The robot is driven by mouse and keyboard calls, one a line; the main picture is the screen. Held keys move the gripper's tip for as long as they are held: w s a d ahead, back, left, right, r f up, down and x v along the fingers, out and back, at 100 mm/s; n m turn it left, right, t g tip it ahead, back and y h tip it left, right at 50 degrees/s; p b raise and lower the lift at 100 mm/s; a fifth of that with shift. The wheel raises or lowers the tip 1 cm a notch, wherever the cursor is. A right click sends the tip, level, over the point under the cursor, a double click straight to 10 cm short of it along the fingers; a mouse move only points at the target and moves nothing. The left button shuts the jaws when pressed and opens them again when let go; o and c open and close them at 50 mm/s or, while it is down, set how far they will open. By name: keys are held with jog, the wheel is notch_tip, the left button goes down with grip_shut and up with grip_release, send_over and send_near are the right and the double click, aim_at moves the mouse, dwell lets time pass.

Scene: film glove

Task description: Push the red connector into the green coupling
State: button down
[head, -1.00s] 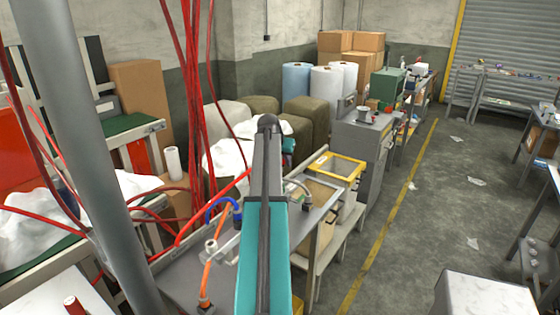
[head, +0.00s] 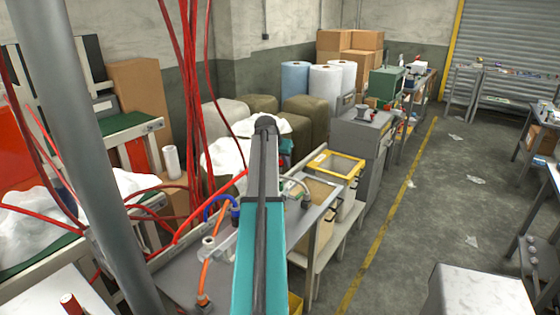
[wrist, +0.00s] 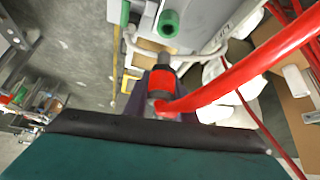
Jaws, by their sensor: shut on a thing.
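The green coupling (wrist: 169,23) is a short round fitting with a dark hole, near the top middle of the wrist view. The red connector (wrist: 160,84) is below it, with a grey metal tip pointing up the picture toward the area just under the coupling. A gap shows between tip and coupling, though depth is hard to judge. My gripper (wrist: 160,104) is shut on the red connector, with dark fingers at its sides. A thick red hose (wrist: 245,70) curves off to the right. In the head view my teal arm hides the gripper, connector and coupling.
In the head view, a grey bench (head: 180,275) carries a blue fitting (head: 236,214) and an orange hose (head: 203,270) left of my arm. A yellow-framed box (head: 336,165) stands right of it. Red hoses (head: 190,90) hang at the left.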

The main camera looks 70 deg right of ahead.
jog(key=shift+w+f+b, duration=0.1)
jog(key=shift+f+b, duration=0.8)
jog(key=shift+f, duration=1.2)
jog(key=shift+w, duration=0.1)
jog(key=shift+f+b, duration=0.85)
jog(key=shift+f, duration=0.95)
dwell(0.7)
jog(key=c, duration=1.4)
grip_release()
jog(key=shift+a+r, duration=0.1)
jog(key=shift+b+v, duration=1.3)
jog(key=shift+v, duration=5.5)
